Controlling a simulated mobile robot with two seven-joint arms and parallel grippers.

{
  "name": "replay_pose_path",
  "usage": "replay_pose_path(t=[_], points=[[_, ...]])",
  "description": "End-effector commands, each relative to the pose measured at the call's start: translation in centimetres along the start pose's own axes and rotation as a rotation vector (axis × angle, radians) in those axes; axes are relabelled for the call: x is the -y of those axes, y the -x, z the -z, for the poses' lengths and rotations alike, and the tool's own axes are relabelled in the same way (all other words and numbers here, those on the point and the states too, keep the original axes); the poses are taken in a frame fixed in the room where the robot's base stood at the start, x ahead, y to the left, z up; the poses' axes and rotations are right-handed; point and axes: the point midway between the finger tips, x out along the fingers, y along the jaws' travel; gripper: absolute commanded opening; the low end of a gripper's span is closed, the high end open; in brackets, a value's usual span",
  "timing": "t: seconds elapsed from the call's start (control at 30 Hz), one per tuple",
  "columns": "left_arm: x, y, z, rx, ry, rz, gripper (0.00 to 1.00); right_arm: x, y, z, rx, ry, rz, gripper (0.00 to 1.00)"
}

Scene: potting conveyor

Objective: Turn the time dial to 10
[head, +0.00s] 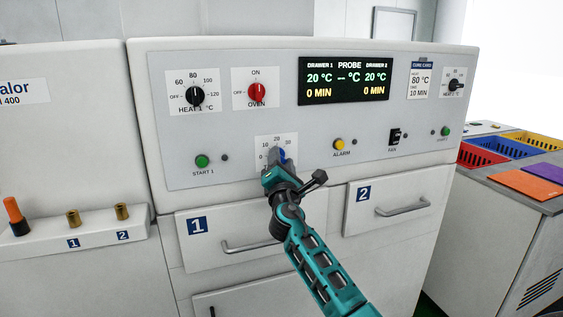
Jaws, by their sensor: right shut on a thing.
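The time dial's white scale plate (291,139) is low on the panel, left of centre, with 10, 20 and 30 showing along its upper part. My right gripper (278,158) reaches up from below and is shut on the time dial in front of this plate. The gripper hides the knob, so I cannot tell where its pointer stands. The display (344,80) reads 0 MIN for both drawers and 20 °C on each side. My left gripper is not in view.
Nearby are the green START 1 button (202,161), the red oven knob (257,92), the heat 1 knob (195,96) and the yellow alarm button (339,145). Drawer 1's handle (247,247) sticks out below. A cure card (420,82) reads 80 °C, 10 MIN.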

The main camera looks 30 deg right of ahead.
Motion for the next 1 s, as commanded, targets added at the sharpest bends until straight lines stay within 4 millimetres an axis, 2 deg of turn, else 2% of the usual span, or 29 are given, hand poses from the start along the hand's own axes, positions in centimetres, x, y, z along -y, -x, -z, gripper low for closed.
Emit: replay_pose_path(t=[0.27,0.3,0.53,0.83,1.0], points=[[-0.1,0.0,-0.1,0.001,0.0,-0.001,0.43,0.1,0.0,0.0,0.0,0.0,0.001,0.14],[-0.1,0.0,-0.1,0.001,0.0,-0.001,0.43,0.1,0.0,0.0,0.0,0.001,0.001,0.48],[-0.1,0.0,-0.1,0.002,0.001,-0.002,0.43,0.0,0.0,0.0,0.0,0.001,0.0,0.7],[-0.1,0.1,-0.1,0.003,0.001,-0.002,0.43,0.0,0.3,0.0,0.0,0.001,-0.001,0.7],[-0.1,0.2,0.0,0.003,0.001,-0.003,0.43,0.0,2.2,0.1,-0.002,0.002,-0.001,0.7]])
